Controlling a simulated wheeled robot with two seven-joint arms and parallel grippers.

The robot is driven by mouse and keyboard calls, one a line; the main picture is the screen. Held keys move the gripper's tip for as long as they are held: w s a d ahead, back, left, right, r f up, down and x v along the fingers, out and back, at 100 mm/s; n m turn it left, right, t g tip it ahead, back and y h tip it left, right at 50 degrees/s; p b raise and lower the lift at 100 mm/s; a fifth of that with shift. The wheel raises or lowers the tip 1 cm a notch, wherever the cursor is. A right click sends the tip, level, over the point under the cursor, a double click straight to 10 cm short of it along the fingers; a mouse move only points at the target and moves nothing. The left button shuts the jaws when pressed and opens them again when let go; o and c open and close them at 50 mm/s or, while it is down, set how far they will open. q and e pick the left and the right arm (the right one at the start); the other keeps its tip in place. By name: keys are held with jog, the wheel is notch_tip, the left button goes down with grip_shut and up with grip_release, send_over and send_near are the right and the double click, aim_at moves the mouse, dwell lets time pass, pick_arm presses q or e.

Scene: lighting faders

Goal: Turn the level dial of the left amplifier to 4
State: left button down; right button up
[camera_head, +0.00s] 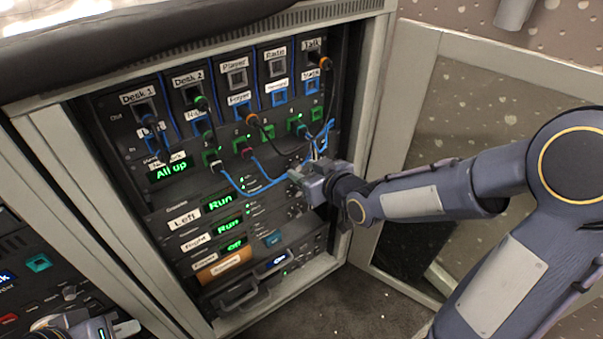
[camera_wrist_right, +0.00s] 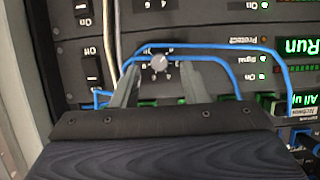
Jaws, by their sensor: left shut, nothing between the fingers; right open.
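The left amplifier (camera_head: 160,223) is a dark rack unit with a "Left" label (camera_head: 183,218) and a green "Run" display (camera_head: 220,202). In the right wrist view its "Run" display (camera_wrist_right: 298,46) is at the right, upside down. Its level dial (camera_wrist_right: 160,63) is a small grey knob with a printed scale; its pointer is too small to read surely. My right gripper (camera_head: 297,177) is at the rack's right side, hiding the dial in the head view. Its open fingers (camera_wrist_right: 158,80) straddle the dial; contact is unclear. My left gripper (camera_head: 122,328) is shut and empty, low at left.
Blue cables (camera_wrist_right: 225,55) loop close around the dial and fingers. Rocker switches (camera_wrist_right: 92,73) sit beside the dial. The right amplifier's "Run" display (camera_head: 228,226) is below the left one's. An open rack door (camera_head: 425,45) stands at right, behind my right arm.

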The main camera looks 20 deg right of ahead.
jog(key=shift+x, duration=0.8)
grip_shut()
